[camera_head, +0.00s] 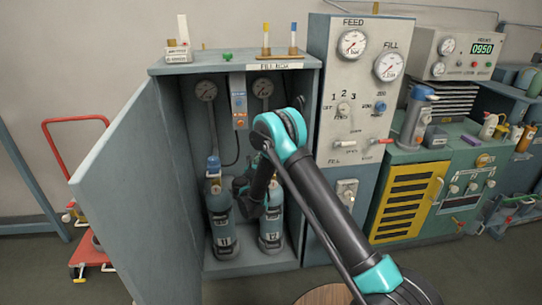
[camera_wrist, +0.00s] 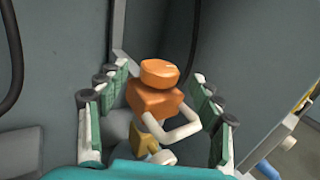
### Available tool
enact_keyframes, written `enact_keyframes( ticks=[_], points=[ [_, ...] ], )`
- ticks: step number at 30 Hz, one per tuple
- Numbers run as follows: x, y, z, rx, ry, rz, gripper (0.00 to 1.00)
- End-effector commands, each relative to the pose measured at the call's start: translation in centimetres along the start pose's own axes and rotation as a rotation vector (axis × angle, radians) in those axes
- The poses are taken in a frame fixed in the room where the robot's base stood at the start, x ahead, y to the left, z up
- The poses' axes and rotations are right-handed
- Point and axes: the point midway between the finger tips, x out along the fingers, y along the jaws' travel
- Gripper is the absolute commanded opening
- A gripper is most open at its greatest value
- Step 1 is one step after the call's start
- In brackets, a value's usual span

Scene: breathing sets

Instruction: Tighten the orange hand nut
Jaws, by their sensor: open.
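The orange hand nut (camera_wrist: 157,90) shows in the wrist view as a round cap on a wider block. A white bent bracket and a brass fitting (camera_wrist: 150,148) sit just below it. In the head view my gripper (camera_head: 245,187) is inside the open cabinet, above cylinder 12 (camera_head: 271,232). My arm and gripper hide the nut and that cylinder's top there. Cylinder 11 (camera_head: 219,222), with a blue top, stands to its left.
The grey fill box (camera_head: 285,65) encloses my gripper with its side walls; its door (camera_head: 130,190) stands open at left.

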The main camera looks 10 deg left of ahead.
Motion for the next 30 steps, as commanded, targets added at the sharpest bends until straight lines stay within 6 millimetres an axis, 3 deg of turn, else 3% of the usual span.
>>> enact_keyframes(
  ticks=[3, 9, 20, 30],
  points=[
    [2.1, -0.1, 0.0, 0.0, 0.0, -0.001, 0.66],
    [4.1, 0.0, 0.0, 0.0, 0.0, 0.0, 0.66],
    [4.6, 0.0, 0.0, 0.0, 0.0, 0.0, 0.66],
    [4.5, 0.0, 0.0, 0.0, 0.0, 0.0, 0.26]
  ],
)
